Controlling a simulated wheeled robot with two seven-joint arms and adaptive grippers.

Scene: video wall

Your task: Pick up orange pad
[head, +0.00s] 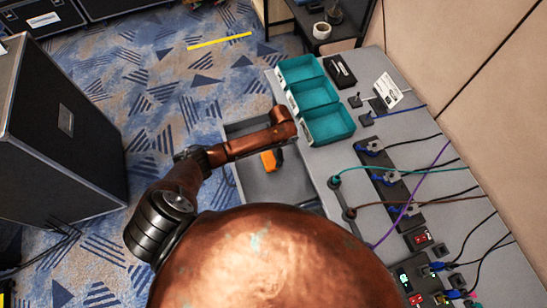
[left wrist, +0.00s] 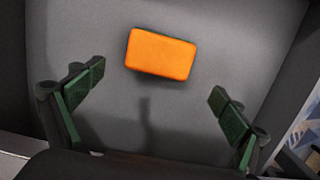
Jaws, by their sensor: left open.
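The orange pad (left wrist: 162,54) is a rounded rectangular block lying on the grey floor of an open drawer (head: 250,187). In the head view the pad (head: 266,161) shows just below my left wrist, partly covered. My left gripper (left wrist: 157,86) is open and empty, with its green-padded fingers spread wide. In the left wrist view the pad appears beyond the fingertips, between their lines, and no finger seems to touch it. In the head view the left gripper (head: 279,153) points down into the drawer and is mostly hidden. My right gripper is not in view.
The drawer's walls stand close around the gripper. On the grey bench beside it are several teal bins (head: 330,124), a black box (head: 340,71), and cables with connectors (head: 385,180). A large black case (head: 62,130) stands on the carpet at left.

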